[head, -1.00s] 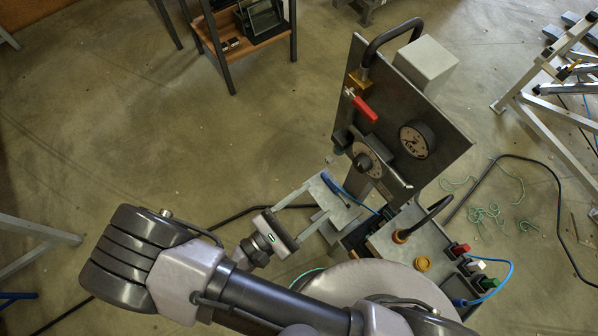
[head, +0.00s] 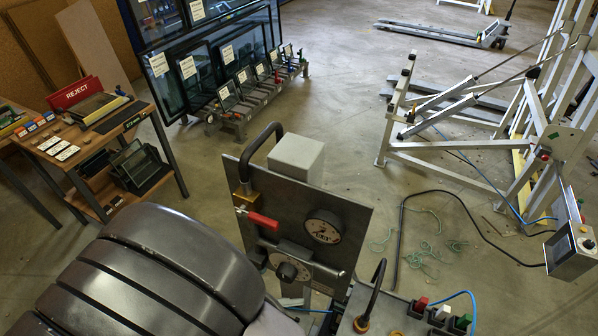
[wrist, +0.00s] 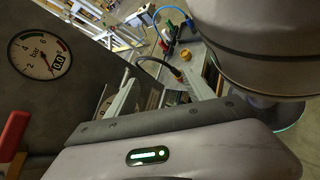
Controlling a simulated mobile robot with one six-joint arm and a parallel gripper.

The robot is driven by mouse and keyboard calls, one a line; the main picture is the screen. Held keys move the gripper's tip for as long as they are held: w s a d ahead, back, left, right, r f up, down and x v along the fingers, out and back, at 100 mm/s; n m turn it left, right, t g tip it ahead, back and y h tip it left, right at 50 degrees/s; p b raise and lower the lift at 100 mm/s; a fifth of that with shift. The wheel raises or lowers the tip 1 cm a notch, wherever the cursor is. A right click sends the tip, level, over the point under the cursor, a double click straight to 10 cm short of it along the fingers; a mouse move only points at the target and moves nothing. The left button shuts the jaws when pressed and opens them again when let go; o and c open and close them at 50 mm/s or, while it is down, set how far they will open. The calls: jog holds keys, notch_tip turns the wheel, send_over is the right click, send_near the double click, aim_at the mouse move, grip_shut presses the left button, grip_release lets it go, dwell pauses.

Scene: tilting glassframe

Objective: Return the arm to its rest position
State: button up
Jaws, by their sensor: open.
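My arm fills the lower left of the head view as a large dark ribbed joint (head: 150,265). My gripper (wrist: 146,82) shows in the wrist view beyond its grey body with a green light; its pale fingers are apart with nothing seen between them. The gripper is hidden in the head view. The dark control panel (head: 345,225) stands right of my arm, with a red-handled valve (head: 263,220) and a round gauge (head: 323,227). The gauge (wrist: 40,55) also shows close up at the left of the wrist view.
A table with a red REJECT sign (head: 75,92) stands at left. Glass frames (head: 215,60) lean in a rack behind. A white tilting frame (head: 480,110) stands at right. A black cable (head: 400,225) and green string lie on the floor. Open floor lies between.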

jog(key=w+d+r+m+y+b, duration=0.1)
jog(key=d+r+m+y+b, duration=0.1)
jog(key=m, duration=0.5)
jog(key=w+d+r+m+t+y+b, duration=0.1)
jog(key=d+r+m+y+b, duration=0.2)
jog(key=d+m+y, duration=0.3)
jog(key=w+d+r+m+y+b, duration=0.1)
jog(key=d+r+m+y+b, duration=0.1)
jog(key=d+m+y, duration=0.3)
jog(key=m+b, duration=0.1)
jog(key=m, duration=0.2)
jog(key=shift+d+r+b, duration=0.2)
jog(key=shift+r+b, duration=0.15)
jog(key=shift+r, duration=0.05)
